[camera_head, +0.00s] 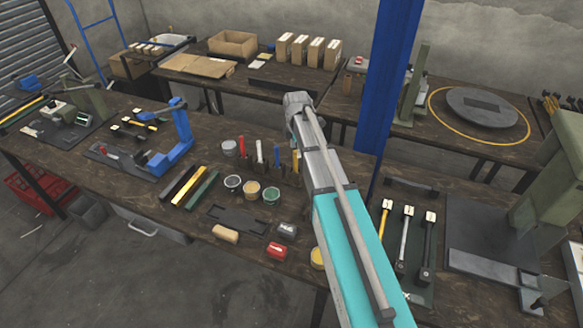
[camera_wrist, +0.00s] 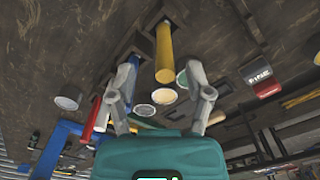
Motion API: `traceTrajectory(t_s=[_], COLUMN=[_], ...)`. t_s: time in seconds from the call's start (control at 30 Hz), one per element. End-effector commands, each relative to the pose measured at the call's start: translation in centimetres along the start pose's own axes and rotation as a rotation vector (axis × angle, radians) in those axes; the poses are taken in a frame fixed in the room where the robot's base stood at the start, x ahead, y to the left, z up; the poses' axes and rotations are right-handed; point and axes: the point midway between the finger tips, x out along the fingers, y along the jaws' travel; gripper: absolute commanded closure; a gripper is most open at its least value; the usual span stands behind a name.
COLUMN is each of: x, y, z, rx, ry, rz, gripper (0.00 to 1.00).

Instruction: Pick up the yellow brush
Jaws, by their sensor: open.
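In the wrist view, the yellow brush (camera_wrist: 163,50) shows as an upright yellow handle rising from a dark holder. My gripper (camera_wrist: 161,68) is open, and the handle appears between its two grey fingers in that view. I see no finger closed on it, and cannot tell how far it is from the fingertips. In the head view my arm covers the gripper. Red (camera_head: 241,147), white (camera_head: 260,151) and blue (camera_head: 277,155) handles stand left of the arm.
Small tins, including a tan-topped one (camera_head: 252,189), stand in front of the brushes. Coloured bars (camera_head: 190,187) and a blue fixture (camera_head: 180,140) lie to the left. A blue post (camera_head: 385,85) rises behind my arm. Hammers (camera_head: 405,235) lie right.

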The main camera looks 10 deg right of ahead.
Motion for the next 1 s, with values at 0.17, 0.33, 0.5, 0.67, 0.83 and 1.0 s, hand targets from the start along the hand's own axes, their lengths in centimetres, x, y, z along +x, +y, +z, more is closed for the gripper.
traceTrajectory(t_s=[0.17, 0.33, 0.5, 0.67, 0.83, 1.0], x=[1.1, 2.4, 3.7, 4.7, 5.1, 5.1], y=[-0.1, -0.2, -0.3, -0.3, -0.3, -0.3], z=[0.0, -0.1, -0.1, -0.1, -0.1, -0.1], rx=[0.000, 0.000, 0.000, 0.000, -0.001, -0.001], ry=[0.000, 0.000, 0.000, 0.000, 0.000, 0.000], rz=[0.000, 0.000, 0.000, 0.000, 0.000, 0.000], gripper=[0.34, 0.34, 0.34, 0.34, 0.34, 0.34])
